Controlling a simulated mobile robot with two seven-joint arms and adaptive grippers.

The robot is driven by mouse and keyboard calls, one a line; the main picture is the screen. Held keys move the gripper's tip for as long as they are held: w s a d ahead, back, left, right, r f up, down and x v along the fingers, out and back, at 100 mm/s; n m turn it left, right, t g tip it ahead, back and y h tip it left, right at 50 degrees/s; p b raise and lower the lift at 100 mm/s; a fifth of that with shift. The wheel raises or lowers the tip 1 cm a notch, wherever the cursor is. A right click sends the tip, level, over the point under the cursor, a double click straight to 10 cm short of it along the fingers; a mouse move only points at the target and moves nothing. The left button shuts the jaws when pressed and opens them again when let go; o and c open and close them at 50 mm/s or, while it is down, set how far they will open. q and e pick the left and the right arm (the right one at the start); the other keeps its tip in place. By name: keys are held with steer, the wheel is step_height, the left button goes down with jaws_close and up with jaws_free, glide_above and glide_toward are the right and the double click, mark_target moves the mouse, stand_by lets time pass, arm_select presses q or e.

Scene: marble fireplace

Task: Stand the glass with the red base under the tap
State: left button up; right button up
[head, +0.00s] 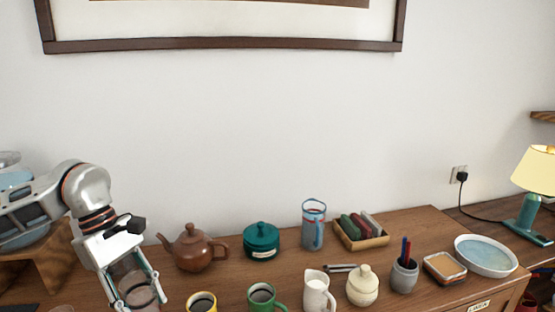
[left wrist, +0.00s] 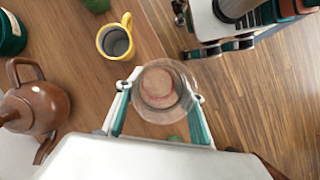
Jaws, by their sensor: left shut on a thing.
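My left gripper (head: 138,300) is shut on a clear glass (head: 140,284) at the lower left of the head view. In the left wrist view the glass (left wrist: 163,90) sits between the fingertips of the gripper (left wrist: 160,94), and a reddish disc shows at its bottom. Whether the glass touches the table cannot be told. A pale-blue vessel on a wooden stand (head: 50,262) is at the far left, mostly behind my left arm. No tap can be made out there.
A brown teapot (head: 195,250) stands right of the gripper, and a yellow mug (head: 201,302) is in front of it. A teal lidded pot (head: 261,241), a green mug (head: 262,298), a blue-and-red clear jug (head: 314,226) and a white jug (head: 317,291) stand farther right.

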arm_select(q)
steer(key=f+m, duration=0.1)
steer(key=m, duration=0.1)
steer(key=d+m+g+y, duration=0.1)
steer(key=m, duration=0.1)
steer(key=s+f+m+y, duration=0.1)
steer(key=m, duration=0.2)
steer(key=shift+d+f+g, duration=0.15)
steer(key=shift+f+g, duration=0.2)
steer(key=shift+g, duration=0.05)
steer(key=m, duration=0.2)
steer(key=f+m+y, duration=0.1)
steer(key=m, duration=0.1)
steer(key=s+f+m+y, duration=0.1)
steer(key=m, duration=0.1)
steer(key=shift+d+f+g, duration=0.15)
steer(key=shift+g, duration=0.25)
